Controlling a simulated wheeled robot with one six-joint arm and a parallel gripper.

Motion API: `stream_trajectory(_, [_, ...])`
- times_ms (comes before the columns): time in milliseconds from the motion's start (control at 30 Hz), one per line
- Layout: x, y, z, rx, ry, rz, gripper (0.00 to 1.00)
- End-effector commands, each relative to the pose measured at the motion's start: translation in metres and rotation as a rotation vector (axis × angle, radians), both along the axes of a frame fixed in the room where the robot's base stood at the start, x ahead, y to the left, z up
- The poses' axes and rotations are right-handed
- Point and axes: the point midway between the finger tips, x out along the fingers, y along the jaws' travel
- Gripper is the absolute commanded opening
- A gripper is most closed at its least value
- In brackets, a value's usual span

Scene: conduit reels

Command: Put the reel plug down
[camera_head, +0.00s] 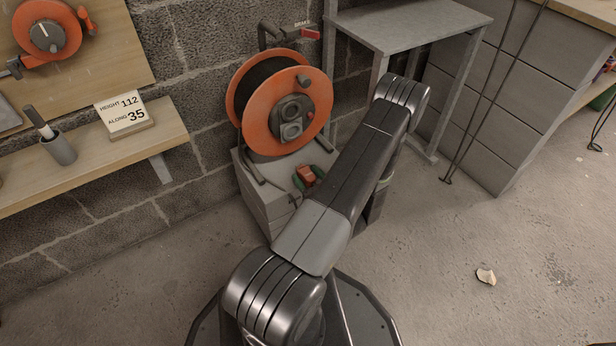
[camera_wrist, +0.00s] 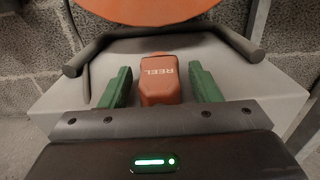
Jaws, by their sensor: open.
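The reel plug (camera_wrist: 160,80) is a red-orange block marked REEL, lying on top of the grey block under the reel. It also shows in the head view (camera_head: 305,175). My gripper (camera_wrist: 160,88) is open, with its green fingers on either side of the plug and a visible gap on each side. In the head view, the green fingers show beside the plug, partly hidden by my arm. The orange cable reel (camera_head: 256,137) with dark cable stands on its frame just behind the plug.
The grey block (camera_wrist: 275,85) has bare top on both sides of the plug. The reel frame's dark tube (camera_wrist: 90,55) curves close behind the fingers. A wooden shelf (camera_head: 60,185) is at the left, and a metal table (camera_head: 410,25) at the right.

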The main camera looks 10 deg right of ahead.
Motion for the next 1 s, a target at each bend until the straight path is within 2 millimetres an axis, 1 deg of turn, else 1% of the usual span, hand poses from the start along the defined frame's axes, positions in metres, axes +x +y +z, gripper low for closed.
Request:
stream_trajectory(167, [0.0, 0.0, 0.014, 0.0, 0.0, 0.0, 0.57])
stream_trajectory(233, [-0.011, -0.006, 0.012, 0.001, 0.003, -0.004, 0.57])
stream_trajectory(500, [-0.062, -0.024, 0.012, 0.002, 0.001, -0.006, 0.57])
stream_trajectory(700, [-0.092, -0.035, 0.011, 0.001, 0.0, -0.005, 0.57])
stream_trajectory(833, [-0.104, -0.039, 0.01, 0.0, 0.0, -0.003, 0.57])
stream_trajectory(1000, [-0.112, -0.041, 0.01, 0.0, 0.0, -0.001, 0.57])
